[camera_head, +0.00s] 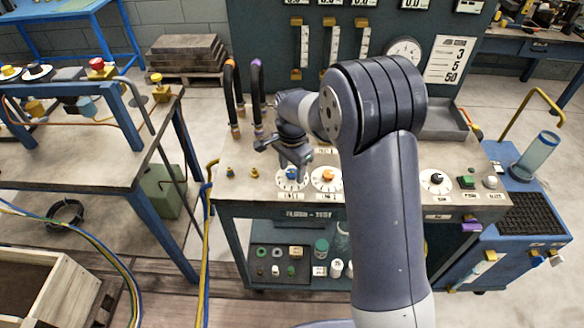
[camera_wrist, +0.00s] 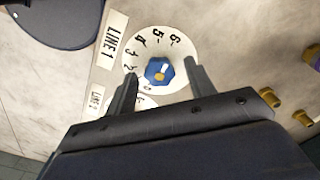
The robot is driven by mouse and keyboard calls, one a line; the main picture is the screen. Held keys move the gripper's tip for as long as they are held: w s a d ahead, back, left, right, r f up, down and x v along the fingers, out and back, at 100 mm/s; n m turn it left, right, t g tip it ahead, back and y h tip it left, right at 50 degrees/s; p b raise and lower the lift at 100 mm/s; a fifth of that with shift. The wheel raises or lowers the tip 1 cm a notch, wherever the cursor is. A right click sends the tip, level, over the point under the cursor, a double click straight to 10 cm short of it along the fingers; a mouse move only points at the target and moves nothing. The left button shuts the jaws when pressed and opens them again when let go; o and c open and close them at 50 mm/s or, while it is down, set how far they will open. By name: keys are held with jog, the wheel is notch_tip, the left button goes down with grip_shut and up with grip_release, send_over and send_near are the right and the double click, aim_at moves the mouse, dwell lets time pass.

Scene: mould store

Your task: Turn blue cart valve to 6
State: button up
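The blue valve knob (camera_head: 291,174) sits on a round white dial on the cart's top (camera_head: 262,200), left of the orange knob. In the wrist view the blue knob (camera_wrist: 158,72) is faceted, with a short pale mark on its upper right face. Its white dial (camera_wrist: 182,52) carries black numbers; 6 is at the upper right and 0 at the bottom. The number the mark points to is hard to tell. My gripper (camera_wrist: 160,68) is open over the dial, one finger either side of the knob with visible gaps. The gripper (camera_head: 293,155) partly covers the valve area in the head view.
The orange knob (camera_head: 327,176) on its own dial is close on the right. Two hoses, orange-banded (camera_head: 231,90) and purple-banded (camera_head: 257,90), rise behind left. Small brass fittings (camera_head: 254,172) stand to the left. A black knob (camera_head: 437,178) and green button (camera_head: 467,182) are farther right.

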aim_at(292, 172)
jog(key=shift+r, duration=0.1)
notch_tip(292, 172, up, 11)
jog(key=shift+f, duration=0.2)
dwell(0.4)
notch_tip(292, 172, down, 11)
jog(key=shift+r, duration=0.1)
dwell(0.5)
jog(key=shift+n, duration=0.3)
